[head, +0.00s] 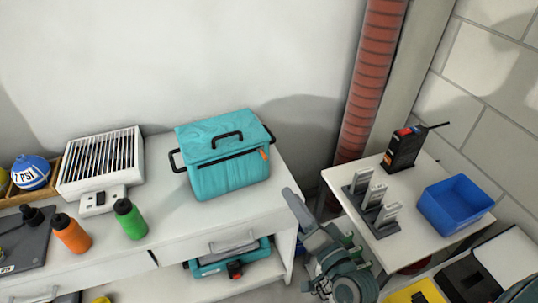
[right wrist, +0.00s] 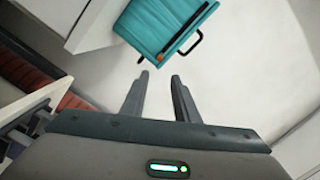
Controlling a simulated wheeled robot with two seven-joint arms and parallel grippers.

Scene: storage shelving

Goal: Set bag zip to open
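A teal bag (head: 230,176) with black handles stands on the white cabinet top in the head view. A dark zip (head: 228,157) runs across its upper front, with an orange pull tab (head: 264,154) at the right end. My right gripper (head: 288,192) is beside the right end of the cabinet top, to the right of the bag and apart from it. In the right wrist view its two fingers (right wrist: 160,78) are spread with nothing between them, and the bag (right wrist: 160,22) shows beyond the tips. My left gripper is not in view.
Green (head: 130,220) and orange (head: 71,234) bottles stand left of the bag, near a white heater (head: 101,164). A side table (head: 345,185) at right holds a radio (head: 403,148) and a blue bin (head: 456,204). A red pipe (head: 372,80) rises behind the gap.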

